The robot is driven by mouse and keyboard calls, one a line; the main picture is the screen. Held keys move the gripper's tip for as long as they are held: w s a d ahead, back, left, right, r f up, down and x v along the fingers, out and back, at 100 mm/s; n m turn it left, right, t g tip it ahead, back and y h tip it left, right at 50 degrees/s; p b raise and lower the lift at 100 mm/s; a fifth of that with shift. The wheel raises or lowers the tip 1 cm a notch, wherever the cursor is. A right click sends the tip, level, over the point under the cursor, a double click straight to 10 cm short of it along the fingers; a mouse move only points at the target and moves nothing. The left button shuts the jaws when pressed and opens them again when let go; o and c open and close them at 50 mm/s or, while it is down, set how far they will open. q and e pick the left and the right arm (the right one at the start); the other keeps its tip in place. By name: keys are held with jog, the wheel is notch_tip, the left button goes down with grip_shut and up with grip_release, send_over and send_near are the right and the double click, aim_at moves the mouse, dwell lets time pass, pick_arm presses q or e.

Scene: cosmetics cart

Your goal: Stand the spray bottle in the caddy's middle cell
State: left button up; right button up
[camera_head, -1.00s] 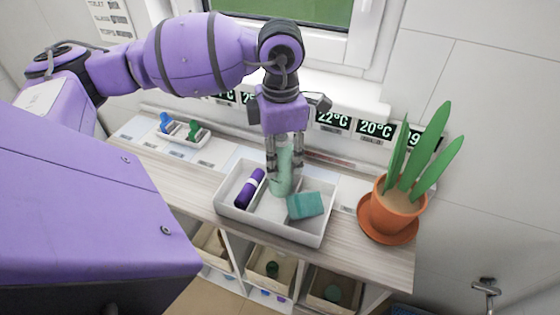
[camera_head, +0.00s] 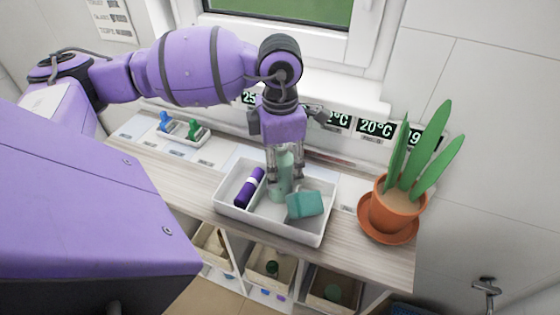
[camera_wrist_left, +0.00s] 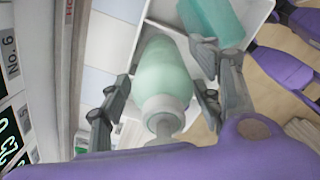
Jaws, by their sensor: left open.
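The pale green spray bottle (camera_head: 281,186) stands about upright in the middle cell of the white caddy (camera_head: 270,230). The cell floor under it is hidden. My left gripper (camera_head: 285,174) points down around the bottle's upper part, with one finger on each side. In the left wrist view the bottle (camera_wrist_left: 163,75) sits between the two open fingers (camera_wrist_left: 160,104), with a gap visible on each side. A teal block (camera_head: 305,205) sits in the right cell, close beside the bottle.
A potted plant (camera_head: 398,208) on an orange saucer stands right of the caddy. A small tray (camera_head: 180,138) with blue and green items is at the back left. Number displays (camera_head: 375,128) line the wall behind. Bins (camera_head: 268,265) are below the counter.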

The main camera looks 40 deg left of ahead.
pick_arm(q)
notch_tip(320, 180, up, 12)
jog(key=shift+r, duration=0.2)
jog(key=shift+f, duration=0.1)
dwell(0.4)
